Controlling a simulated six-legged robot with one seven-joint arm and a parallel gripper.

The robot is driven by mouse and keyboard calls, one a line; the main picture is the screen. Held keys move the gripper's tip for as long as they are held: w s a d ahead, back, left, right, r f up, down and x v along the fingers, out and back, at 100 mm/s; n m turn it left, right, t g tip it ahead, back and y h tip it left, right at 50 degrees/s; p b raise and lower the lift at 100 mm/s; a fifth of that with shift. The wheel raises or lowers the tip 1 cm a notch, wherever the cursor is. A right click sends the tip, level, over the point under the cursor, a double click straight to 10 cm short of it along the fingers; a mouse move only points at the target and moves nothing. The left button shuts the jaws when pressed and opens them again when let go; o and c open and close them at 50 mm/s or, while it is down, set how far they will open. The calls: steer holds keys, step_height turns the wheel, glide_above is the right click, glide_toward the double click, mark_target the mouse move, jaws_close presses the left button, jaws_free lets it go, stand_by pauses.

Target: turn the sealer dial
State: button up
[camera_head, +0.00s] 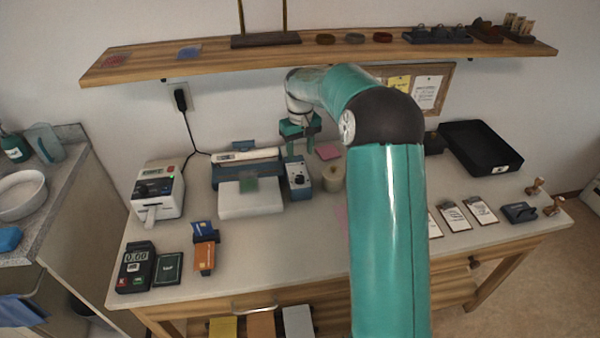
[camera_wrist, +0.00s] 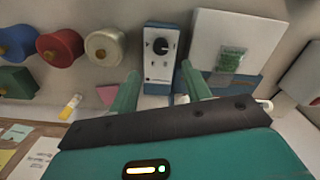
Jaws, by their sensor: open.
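The sealer (camera_head: 250,200) stands on the workbench, a blue and white machine with a white platform and a small green packet on it. Its control box (camera_head: 299,190) is at its right side, with a light face. The dark round dial (camera_wrist: 160,46) sits on that face in the wrist view and looks tiny in the head view. My gripper (camera_head: 300,145) is above the control box, pointing down. In the wrist view my gripper (camera_wrist: 160,78) has its two teal fingers apart and empty, with the control box lying between and beyond the fingertips. The fingers appear not to touch the dial.
Cream, red and blue spools (camera_wrist: 60,48) stand beside the control box. A label printer (camera_head: 158,190), card stand (camera_head: 205,250) and payment terminal (camera_head: 136,268) are on the left. A black tray (camera_head: 480,145) is at the right. A wooden shelf (camera_head: 350,50) runs above.

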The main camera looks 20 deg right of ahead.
mark_target(300, 177)
step_height(300, 177, down, 10)
steer(key=shift+a, duration=0.1)
steer(key=c, duration=1)
steer(key=shift+w+m, duration=0.1)
steer(key=shift+m, duration=0.2)
steer(key=m, duration=1.1)
steer(key=shift+r, duration=0.1)
steer(key=o, duration=1)
